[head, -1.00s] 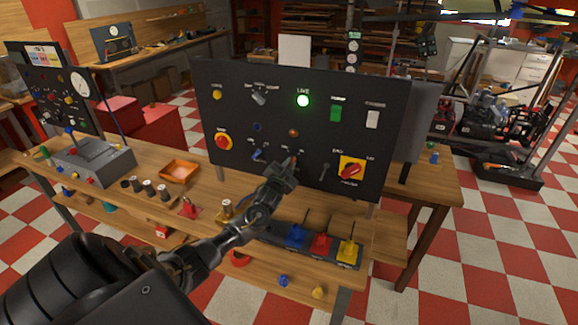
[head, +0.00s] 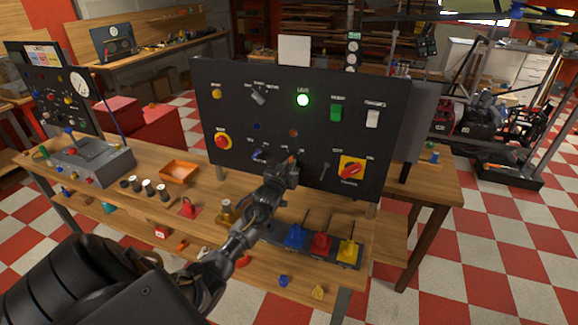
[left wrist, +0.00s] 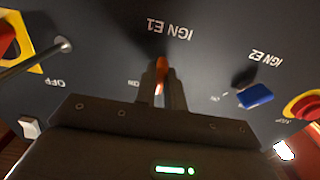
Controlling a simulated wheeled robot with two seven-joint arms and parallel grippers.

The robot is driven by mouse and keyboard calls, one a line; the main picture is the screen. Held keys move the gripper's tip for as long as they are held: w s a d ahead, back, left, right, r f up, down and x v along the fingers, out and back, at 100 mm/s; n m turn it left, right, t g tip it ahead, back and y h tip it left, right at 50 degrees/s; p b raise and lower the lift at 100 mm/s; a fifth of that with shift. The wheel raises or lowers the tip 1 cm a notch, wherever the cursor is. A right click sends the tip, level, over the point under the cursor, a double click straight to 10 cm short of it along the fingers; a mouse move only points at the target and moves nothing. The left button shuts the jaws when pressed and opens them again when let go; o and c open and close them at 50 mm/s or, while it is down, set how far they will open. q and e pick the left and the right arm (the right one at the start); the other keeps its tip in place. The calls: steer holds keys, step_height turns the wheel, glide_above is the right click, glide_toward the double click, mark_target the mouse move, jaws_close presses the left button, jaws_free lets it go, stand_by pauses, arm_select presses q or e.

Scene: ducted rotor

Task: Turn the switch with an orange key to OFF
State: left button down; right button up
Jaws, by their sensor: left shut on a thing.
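The switch with the orange key (left wrist: 160,66) is on the black upright panel (head: 228,98), under the label IGN E1, which reads upside down in the left wrist view. My left gripper (left wrist: 161,88) is at the panel face, its two fingers closed on either side of the orange key. In the head view my left gripper (head: 285,168) covers most of this switch, and the key's exact angle is hard to tell. A neighbouring switch with a blue key (left wrist: 255,95) is labelled IGN E2; it also shows in the head view (head: 257,155). My right gripper is not in view.
A metal lever (head: 324,172) and a red rotary switch on a yellow plate (head: 351,169) are right of the gripper. A red round button (head: 223,141) is at left and a green lamp (head: 303,100) glows above. Blue, red and yellow levered blocks (head: 321,242) stand below.

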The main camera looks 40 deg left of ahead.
arm_select(q)
steer(key=shift+d+f+n, duration=0.1)
steer(key=shift+n, duration=3.7)
steer(key=c, duration=1.5)
jaws_free()
